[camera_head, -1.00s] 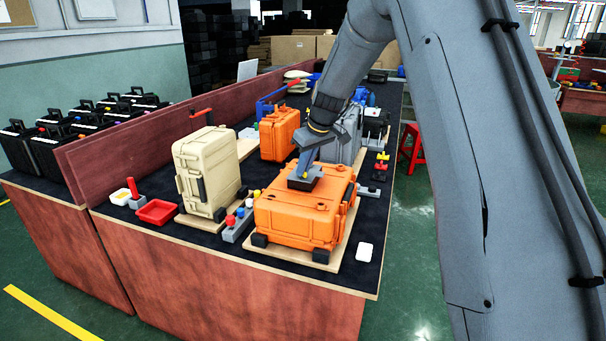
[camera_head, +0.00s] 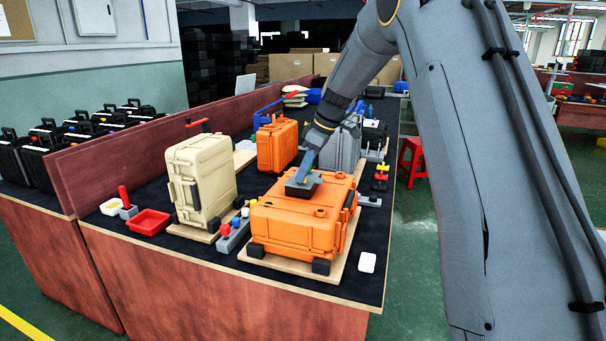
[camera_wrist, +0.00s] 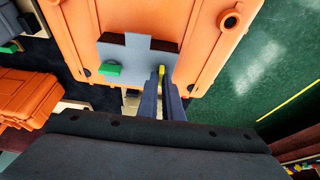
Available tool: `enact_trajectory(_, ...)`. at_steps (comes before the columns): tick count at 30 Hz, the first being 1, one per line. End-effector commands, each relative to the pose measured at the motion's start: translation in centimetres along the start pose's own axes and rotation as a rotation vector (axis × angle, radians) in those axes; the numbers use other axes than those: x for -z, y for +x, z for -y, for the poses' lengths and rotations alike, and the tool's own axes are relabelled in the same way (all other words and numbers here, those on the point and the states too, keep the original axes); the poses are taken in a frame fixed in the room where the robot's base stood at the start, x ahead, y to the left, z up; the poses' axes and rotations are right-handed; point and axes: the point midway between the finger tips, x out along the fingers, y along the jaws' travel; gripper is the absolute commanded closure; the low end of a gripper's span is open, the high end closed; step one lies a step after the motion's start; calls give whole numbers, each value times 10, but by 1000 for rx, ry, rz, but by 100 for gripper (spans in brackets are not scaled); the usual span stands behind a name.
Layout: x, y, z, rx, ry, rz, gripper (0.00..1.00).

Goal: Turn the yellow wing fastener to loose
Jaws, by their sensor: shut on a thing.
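The yellow wing fastener (camera_wrist: 161,70) shows as a small yellow piece between my fingertips in the wrist view. My gripper (camera_wrist: 162,82) is shut on it, and the fingers hide most of it, so its angle is hard to tell. A green fastener (camera_wrist: 110,70) stands to its left on the same grey plate (camera_wrist: 128,54). The plate lies against the large orange case (camera_wrist: 90,20). In the head view my gripper (camera_head: 305,172) reaches down to the plate on top of the orange case (camera_head: 290,230); the yellow fastener cannot be made out there.
A beige case (camera_head: 200,175) stands left of the orange case. A second orange case (camera_head: 276,146) and a grey case (camera_head: 341,150) stand behind. A grey block with coloured knobs (camera_head: 232,238) and a red tray (camera_head: 148,222) lie near the front edge. A red stool (camera_head: 411,158) stands right of the table.

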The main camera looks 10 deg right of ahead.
Motion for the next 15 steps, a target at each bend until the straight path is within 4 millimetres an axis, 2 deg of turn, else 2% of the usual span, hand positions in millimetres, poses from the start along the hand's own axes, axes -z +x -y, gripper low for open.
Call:
enact_trajectory(10,-2,0,0,1,-2,3,100)
enact_trajectory(11,-2,0,0,1,-2,3,89)
enact_trajectory(13,-2,0,0,1,-1,2,77)
enact_trajectory(15,-1,0,0,1,-1,2,75)
